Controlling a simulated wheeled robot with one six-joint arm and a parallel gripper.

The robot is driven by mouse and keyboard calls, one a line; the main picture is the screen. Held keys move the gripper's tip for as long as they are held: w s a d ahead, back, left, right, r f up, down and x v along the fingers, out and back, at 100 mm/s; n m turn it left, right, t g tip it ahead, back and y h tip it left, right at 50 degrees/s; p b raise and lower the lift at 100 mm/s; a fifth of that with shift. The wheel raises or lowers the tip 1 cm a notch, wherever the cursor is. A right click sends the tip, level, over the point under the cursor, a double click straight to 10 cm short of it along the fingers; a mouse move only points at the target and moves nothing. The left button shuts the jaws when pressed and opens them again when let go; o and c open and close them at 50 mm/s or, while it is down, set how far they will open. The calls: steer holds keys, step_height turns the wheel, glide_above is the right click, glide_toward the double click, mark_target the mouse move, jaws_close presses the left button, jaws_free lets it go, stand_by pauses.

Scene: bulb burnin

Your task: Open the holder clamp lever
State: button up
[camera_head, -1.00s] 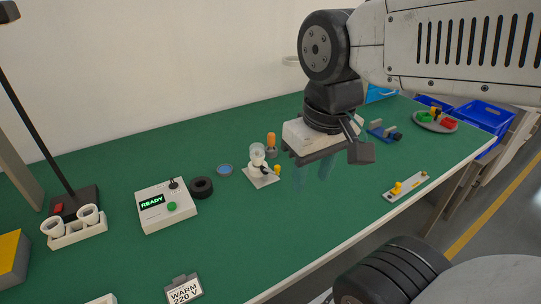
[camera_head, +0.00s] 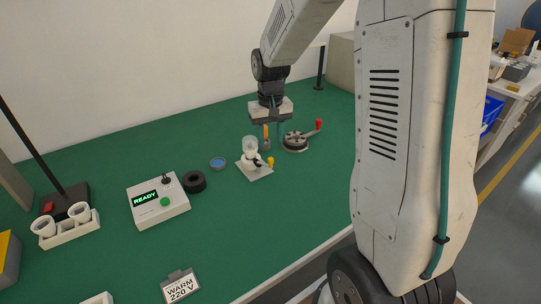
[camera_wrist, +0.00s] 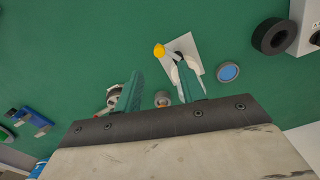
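The holder is a white base plate (camera_head: 262,174) with a pale socket, a clear bulb-shaped top (camera_head: 250,144) and a dark lever part ending in a yellow knob (camera_head: 271,161). In the wrist view the plate (camera_wrist: 187,44) and yellow knob (camera_wrist: 159,50) lie just beyond my fingertips. My gripper (camera_head: 273,127) is above the table, behind and slightly right of the holder in the head view. Its two teal fingers (camera_wrist: 158,72) are apart with nothing held. The right finger overlaps part of the holder in the wrist view, so contact cannot be told.
An orange-handled item (camera_head: 267,138) stands close below my gripper. A grey round fixture with a red-tipped handle (camera_head: 296,141) is to its right. A blue-topped disc (camera_head: 218,163), black ring (camera_head: 195,181) and READY box (camera_head: 158,203) lie left. My arm hides the right of the table.

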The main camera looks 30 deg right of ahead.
mark_target(271, 159)
step_height(271, 159, down, 7)
steer(key=shift+f, duration=0.2)
stand_by(0.3)
jaws_close()
